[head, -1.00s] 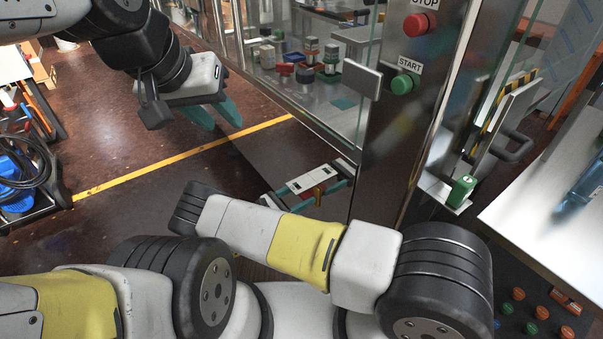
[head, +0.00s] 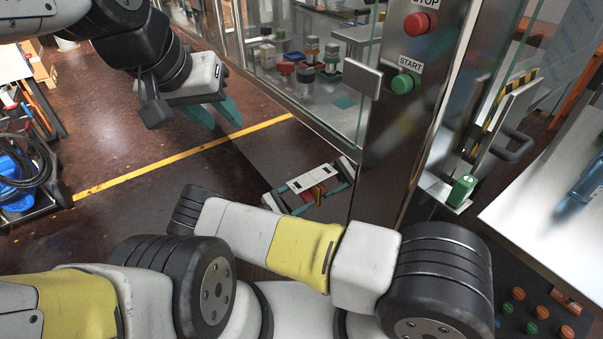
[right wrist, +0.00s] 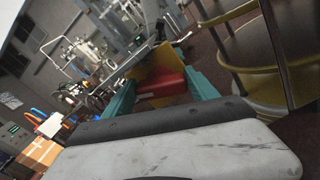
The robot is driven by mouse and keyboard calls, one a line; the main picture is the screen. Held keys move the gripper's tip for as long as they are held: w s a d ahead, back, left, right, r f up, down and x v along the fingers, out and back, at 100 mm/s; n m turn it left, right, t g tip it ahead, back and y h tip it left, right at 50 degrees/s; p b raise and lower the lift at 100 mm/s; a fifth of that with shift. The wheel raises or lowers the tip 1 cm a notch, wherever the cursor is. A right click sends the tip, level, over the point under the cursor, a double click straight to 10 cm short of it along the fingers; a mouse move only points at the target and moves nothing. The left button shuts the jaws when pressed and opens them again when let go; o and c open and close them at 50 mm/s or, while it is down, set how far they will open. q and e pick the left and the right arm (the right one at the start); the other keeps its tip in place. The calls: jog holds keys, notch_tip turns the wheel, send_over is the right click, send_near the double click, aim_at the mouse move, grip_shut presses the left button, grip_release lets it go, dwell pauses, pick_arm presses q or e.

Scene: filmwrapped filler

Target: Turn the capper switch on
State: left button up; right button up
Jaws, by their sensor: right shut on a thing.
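The capper switch shows as a red handle on a yellow plate in the right wrist view (right wrist: 160,84). In the head view only a small red and yellow part of it (head: 318,191) shows, low by the glass cabinet. My right gripper (head: 312,199) has its teal fingers on both sides of the red handle and is shut on it. It also shows in the right wrist view (right wrist: 161,80). The exact turn of the switch is hard to tell. My left gripper (head: 225,125) is open and empty above the floor at upper left.
A steel post carries a red STOP button (head: 417,23) and a green START button (head: 403,83). The glass cabinet (head: 300,90) holds several small parts. A green container (head: 463,189) stands at right. A cart with cables (head: 30,165) is at far left.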

jog(key=shift+m, duration=1)
jog(key=shift+s, duration=0.1)
jog(key=o, duration=1.4)
jog(key=shift+c, duration=0.2)
jog(key=shift+a, duration=0.1)
